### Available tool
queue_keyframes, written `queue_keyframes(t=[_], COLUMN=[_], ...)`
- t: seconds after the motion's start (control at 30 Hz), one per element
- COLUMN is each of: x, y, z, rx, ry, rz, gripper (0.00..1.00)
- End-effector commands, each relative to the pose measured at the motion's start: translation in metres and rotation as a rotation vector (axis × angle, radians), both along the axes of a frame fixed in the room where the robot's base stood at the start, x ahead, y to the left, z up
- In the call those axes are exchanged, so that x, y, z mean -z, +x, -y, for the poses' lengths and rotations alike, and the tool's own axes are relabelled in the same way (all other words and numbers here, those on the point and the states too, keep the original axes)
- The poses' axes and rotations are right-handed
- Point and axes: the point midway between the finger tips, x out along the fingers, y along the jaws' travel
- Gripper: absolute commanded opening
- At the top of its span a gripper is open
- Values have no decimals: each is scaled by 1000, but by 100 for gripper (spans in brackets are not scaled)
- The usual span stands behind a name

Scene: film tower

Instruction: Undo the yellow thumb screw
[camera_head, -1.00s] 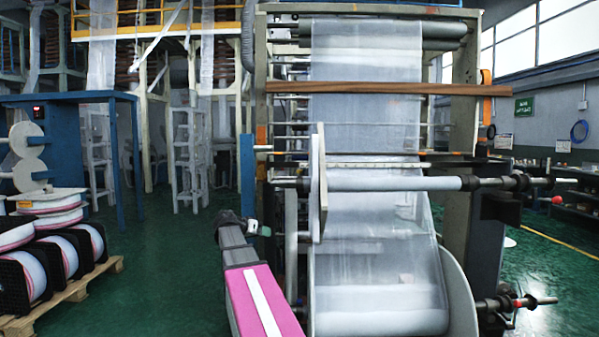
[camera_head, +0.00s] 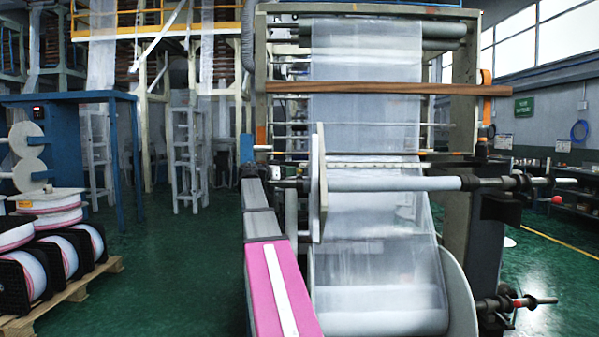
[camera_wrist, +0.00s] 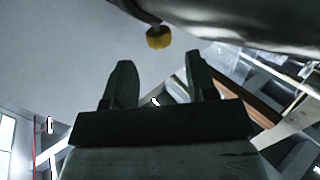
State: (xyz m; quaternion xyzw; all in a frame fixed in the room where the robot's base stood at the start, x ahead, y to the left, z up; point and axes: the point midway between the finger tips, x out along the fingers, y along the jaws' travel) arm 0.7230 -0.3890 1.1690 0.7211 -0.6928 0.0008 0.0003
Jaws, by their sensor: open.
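The yellow thumb screw (camera_wrist: 158,38) shows in the wrist view as a small yellow knob at the top centre, on a short stem by a dark grey rounded part. My gripper (camera_wrist: 160,75) is open, with two dark fingers spread apart and nothing between them. In the head view the screw cannot be made out, and my gripper is hidden at the far end of my arm, beside the winding frame.
A pale disc (camera_head: 316,185) and a film-wrapped roller (camera_head: 395,184) stand right of my arm. A large film roll (camera_head: 380,322) sits below. A pallet (camera_head: 75,292) with reels is at left. The green floor (camera_head: 165,260) between is clear.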

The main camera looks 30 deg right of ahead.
Motion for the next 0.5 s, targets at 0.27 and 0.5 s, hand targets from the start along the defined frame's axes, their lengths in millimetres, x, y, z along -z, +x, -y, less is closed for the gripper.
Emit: queue_keyframes(t=[0.27, 0.5], x=[0, 0], y=[2, 3], z=[45, 58], rx=[2, 0], ry=[2, 2], rz=[-1, -1], gripper=[52, 52])
